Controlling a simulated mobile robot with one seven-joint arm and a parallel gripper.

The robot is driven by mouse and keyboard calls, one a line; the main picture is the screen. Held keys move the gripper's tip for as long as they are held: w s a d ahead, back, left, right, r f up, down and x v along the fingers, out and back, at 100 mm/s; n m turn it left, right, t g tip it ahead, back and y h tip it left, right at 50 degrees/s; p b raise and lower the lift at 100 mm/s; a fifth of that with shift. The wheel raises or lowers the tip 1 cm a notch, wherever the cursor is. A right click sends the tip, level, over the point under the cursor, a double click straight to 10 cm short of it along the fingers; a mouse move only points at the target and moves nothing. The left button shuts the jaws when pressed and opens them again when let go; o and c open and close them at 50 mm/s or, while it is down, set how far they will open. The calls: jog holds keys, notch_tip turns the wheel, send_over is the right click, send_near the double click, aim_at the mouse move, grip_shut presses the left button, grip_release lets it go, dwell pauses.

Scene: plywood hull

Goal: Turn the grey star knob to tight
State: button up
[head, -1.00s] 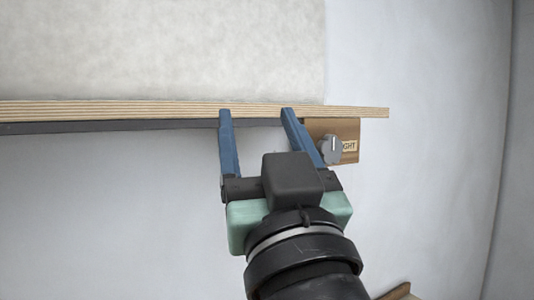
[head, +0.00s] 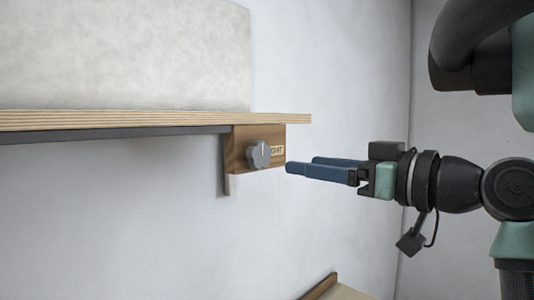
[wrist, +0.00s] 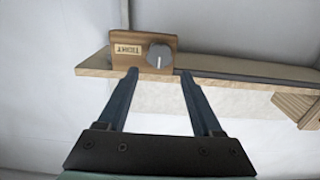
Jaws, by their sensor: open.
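The grey star knob (head: 259,155) sits on the face of a brown wooden block (head: 238,160) under the shelf's right end. Its pale line points up in the head view. A TIGHT label lies right of it, partly covered by the knob there. In the wrist view, which is upside down, the knob (wrist: 159,55) and the whole label (wrist: 128,50) show. My gripper (head: 301,164) is open and empty, to the right of the knob in the head view. In the wrist view the knob shows beyond and between my fingertips (wrist: 157,71), with no visible contact.
A plywood shelf edge (head: 120,119) runs above the block, with a pale cushion-like slab (head: 120,55) on top. A wooden piece (head: 335,288) shows at the bottom. The wall below the shelf is clear.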

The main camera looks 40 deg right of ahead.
aim_at(262, 158)
jog(key=w+p, duration=0.1)
jog(key=w, duration=0.2)
jog(key=w+p, duration=0.1)
jog(key=w, duration=0.2)
jog(key=w+p, duration=0.2)
jog(key=w, duration=0.1)
jog(key=shift+w+a+r, duration=0.15)
jog(key=shift+a, duration=0.25)
jog(key=shift+w, duration=0.4)
jog(key=c, duration=1)
